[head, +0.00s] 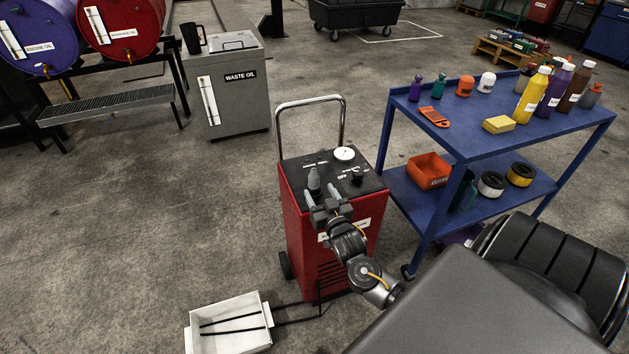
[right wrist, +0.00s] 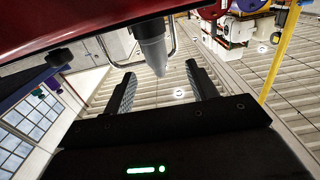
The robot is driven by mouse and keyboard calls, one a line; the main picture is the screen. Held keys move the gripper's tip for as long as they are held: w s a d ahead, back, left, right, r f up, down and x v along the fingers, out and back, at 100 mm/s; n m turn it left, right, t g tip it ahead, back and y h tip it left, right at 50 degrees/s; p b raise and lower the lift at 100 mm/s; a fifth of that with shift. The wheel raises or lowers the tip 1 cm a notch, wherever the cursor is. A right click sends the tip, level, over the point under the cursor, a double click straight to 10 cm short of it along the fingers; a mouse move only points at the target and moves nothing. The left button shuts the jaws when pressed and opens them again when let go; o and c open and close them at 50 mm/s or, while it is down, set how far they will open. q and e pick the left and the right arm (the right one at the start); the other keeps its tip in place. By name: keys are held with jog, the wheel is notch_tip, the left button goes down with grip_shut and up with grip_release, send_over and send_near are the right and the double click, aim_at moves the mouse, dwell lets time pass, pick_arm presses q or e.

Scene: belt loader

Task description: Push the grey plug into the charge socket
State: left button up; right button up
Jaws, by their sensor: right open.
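A grey plug (head: 314,181) stands upright on the black top panel of a red charger cart (head: 297,217). My right gripper (head: 321,193) is open at the near edge of that panel, close to the plug. In the right wrist view, the grey plug (right wrist: 152,55) shows between the two open fingers (right wrist: 162,82), just beyond their tips; neither finger is seen closed on it. The red body (right wrist: 60,25) of the cart fills the upper left there. I cannot make out a charge socket in either view. My left gripper is out of view.
A white tray (head: 226,346) with black cable lies on the floor at lower left. A blue shelf cart (head: 466,137) with bottles stands to the right, close to the charger. A grey waste oil cabinet (head: 234,99) is behind. The floor on the left is clear.

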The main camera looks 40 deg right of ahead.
aim_at(316, 180)
jog(key=shift+x, duration=1.1)
jog(key=shift+w+d+r, duration=0.1)
jog(key=shift+w+d, duration=0.1)
jog(key=shift+w, duration=0.05)
jog(key=x, duration=0.2)
jog(key=p+x, duration=0.1)
jog(key=x, duration=0.1)
jog(key=shift+w+d+r, duration=0.1)
jog(key=shift+w+d, duration=0.1)
jog(key=shift+d, duration=0.15)
jog(key=c, duration=1.1)
